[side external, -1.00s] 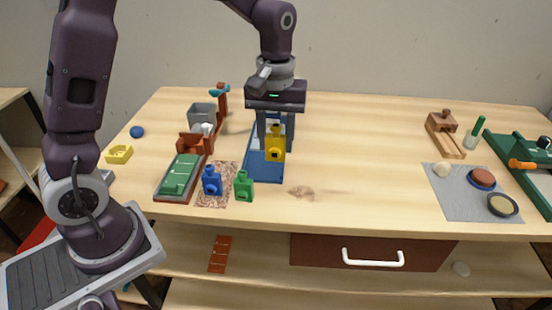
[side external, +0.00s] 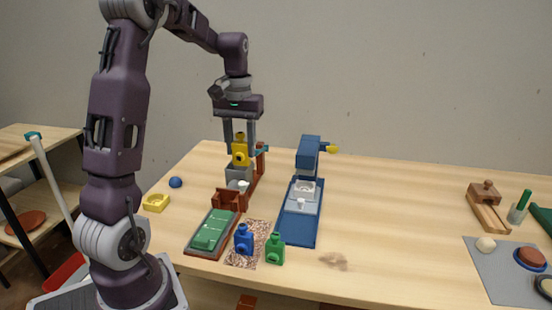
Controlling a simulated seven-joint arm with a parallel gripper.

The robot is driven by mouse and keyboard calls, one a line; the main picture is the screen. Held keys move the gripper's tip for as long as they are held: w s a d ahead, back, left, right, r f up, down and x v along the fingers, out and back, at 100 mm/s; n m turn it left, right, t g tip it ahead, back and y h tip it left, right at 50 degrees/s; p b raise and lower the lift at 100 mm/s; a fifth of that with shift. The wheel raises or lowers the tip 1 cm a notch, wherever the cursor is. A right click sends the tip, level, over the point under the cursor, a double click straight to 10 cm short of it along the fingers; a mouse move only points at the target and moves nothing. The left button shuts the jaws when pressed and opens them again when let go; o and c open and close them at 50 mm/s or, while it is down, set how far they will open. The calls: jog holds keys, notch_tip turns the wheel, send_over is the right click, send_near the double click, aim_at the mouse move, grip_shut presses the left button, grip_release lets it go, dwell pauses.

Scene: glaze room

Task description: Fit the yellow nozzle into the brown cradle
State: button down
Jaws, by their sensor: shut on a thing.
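My gripper (side external: 240,148) is shut on the yellow nozzle (side external: 240,157) and holds it upright in the air. A dark round opening shows on the nozzle's front. A reddish-brown holder with raised sides (side external: 228,199), which looks like the brown cradle, stands at the back end of the green-topped tray. The nozzle is above and behind this holder in the picture, apart from it. The nozzle overlaps a grey box (side external: 238,173) in the view; I cannot tell the depth between them.
A brown post with a teal top (side external: 261,160) rises just right of the nozzle. A blue stand (side external: 308,160) is further right. A blue nozzle (side external: 244,240) and a green nozzle (side external: 275,248) stand in front. The table's middle right is clear.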

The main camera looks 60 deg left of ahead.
jog(key=s+a, duration=0.4)
jog(key=a, duration=0.1)
jog(key=shift+w+d+f, duration=0.1)
jog(key=shift+w+f, duration=0.05)
jog(key=shift+f, duration=3.45)
jog(key=shift+w+d+f, duration=0.1)
jog(key=shift+w+f, duration=0.05)
jog(key=shift+f, duration=3.4)
jog(key=shift+s+d+f, duration=0.1)
jog(key=shift+s+f, duration=0.1)
jog(key=shift+f, duration=0.5)
jog(key=c, duration=0.8)
grip_release()
jog(key=shift+o, duration=0.2)
notch_tip(320, 180, up, 7)
jog(key=shift+w, duration=0.25)
